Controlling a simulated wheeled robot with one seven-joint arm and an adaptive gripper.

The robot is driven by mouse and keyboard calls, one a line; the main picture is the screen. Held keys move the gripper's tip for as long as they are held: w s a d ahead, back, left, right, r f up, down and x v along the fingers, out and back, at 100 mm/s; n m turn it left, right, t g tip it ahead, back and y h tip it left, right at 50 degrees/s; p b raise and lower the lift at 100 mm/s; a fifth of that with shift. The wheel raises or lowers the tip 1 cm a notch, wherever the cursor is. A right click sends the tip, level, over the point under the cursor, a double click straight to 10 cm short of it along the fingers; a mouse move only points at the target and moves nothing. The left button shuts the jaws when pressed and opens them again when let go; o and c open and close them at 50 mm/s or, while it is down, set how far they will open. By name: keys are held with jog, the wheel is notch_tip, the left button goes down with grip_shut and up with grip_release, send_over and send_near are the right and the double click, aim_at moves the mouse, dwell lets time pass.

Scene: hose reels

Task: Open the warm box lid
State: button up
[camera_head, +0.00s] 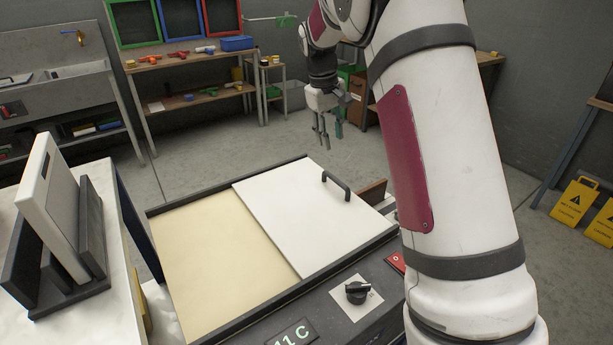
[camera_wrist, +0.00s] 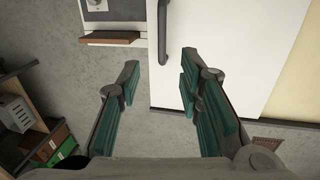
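The warm box (camera_head: 235,337) stands in front of me with a dark frame, a dial and a lit display. Its white lid (camera_head: 300,225) lies flat over the right part of the top and has a dark bar handle (camera_head: 336,186) near its right edge. A cream surface (camera_head: 215,260) fills the left part; I cannot tell if it is a panel or the interior. My gripper (camera_head: 328,140) is in the air beyond the box's far edge, apart from the handle. In the wrist view, my gripper (camera_wrist: 160,72) is open and empty, with the white lid (camera_wrist: 225,55) and handle (camera_wrist: 163,30) ahead.
A white counter with a rack (camera_head: 70,280) holding an upright white panel stands at the left. A workbench (camera_head: 190,60) with tools, a sink (camera_head: 50,60) and yellow wet-floor signs (camera_head: 574,205) are farther off. The floor behind the box is clear.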

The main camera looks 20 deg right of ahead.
aim_at(335, 178)
jog(key=f, duration=0.4)
jog(key=d+f, duration=0.1)
jog(key=f, duration=0.4)
jog(key=d+f, duration=0.1)
jog(key=f, duration=0.3)
jog(key=shift+w+d+f, duration=0.1)
jog(key=shift+w+f, duration=0.25)
grip_shut()
